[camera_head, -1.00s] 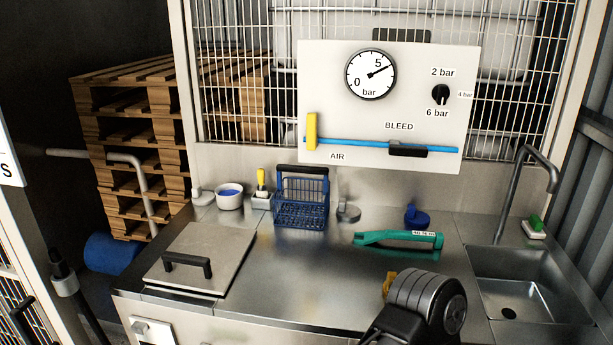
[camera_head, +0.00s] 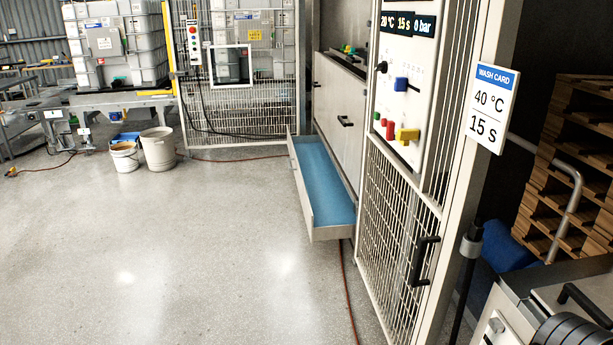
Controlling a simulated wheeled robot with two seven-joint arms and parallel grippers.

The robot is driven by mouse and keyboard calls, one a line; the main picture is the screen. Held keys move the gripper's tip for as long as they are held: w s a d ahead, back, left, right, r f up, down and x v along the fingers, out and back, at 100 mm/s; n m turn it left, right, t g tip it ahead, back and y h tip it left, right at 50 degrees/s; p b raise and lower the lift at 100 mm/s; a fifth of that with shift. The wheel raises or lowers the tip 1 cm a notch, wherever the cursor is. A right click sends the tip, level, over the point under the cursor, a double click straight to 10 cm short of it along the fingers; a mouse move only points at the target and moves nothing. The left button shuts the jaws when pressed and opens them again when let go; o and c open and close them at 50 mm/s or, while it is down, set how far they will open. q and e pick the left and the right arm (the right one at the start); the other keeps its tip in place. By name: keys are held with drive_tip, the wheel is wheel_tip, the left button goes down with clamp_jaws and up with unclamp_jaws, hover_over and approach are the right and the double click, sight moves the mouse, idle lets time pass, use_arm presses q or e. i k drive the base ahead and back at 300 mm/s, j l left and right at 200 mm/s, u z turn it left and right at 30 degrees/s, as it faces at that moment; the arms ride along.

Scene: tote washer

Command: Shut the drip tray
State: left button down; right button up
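The drip tray (camera_head: 325,187) is a long, shallow metal drawer with a blue inside. It stands pulled out, low down, from the washer's front (camera_head: 337,105), near the middle of the view and some way off across the floor. A dark part of my arm (camera_head: 573,333) shows at the bottom right corner. No fingertips of either gripper are in view.
A mesh door (camera_head: 398,240) with a black handle stands right of the tray. A wash card (camera_head: 495,107) reads 40 °C, 15 s. Two buckets (camera_head: 158,148) stand at the back left. A red hose lies on the floor. The floor (camera_head: 180,260) left of the tray is clear.

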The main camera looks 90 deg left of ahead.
sight(328, 206)
drive_tip(key=u, duration=0.75)
drive_tip(key=i+j+u, duration=0.15)
drive_tip(key=j+u, duration=0.35)
drive_tip(key=i+j+u, duration=0.25)
drive_tip(key=j+u, duration=0.2)
drive_tip(key=i+j+u, duration=0.35)
drive_tip(key=j+u, duration=0.15)
drive_tip(key=i+j+u, duration=0.25)
drive_tip(key=u, duration=0.2)
drive_tip(key=i+j+u, duration=0.1)
drive_tip(key=i+u, duration=0.4)
drive_tip(key=i+j, duration=0.1)
drive_tip(key=i, duration=1.3)
drive_tip(key=i+j+z, duration=0.15)
drive_tip(key=i, duration=0.25)
drive_tip(key=i+z, duration=0.2)
drive_tip(key=i, duration=0.15)
drive_tip(key=i+j+z, duration=0.15)
drive_tip(key=i, duration=0.25)
drive_tip(key=i+j+z, duration=0.1)
drive_tip(key=z, duration=0.35)
drive_tip(key=j+z, duration=0.15)
drive_tip(key=z, duration=0.25)
drive_tip(key=i+j+z, duration=0.1)
drive_tip(key=z, duration=0.35)
drive_tip(key=i+j+z, duration=0.15)
drive_tip(key=j+z, duration=0.2)
drive_tip(key=j, duration=0.7)
drive_tip(key=j+z, duration=0.3)
drive_tip(key=j, duration=0.75)
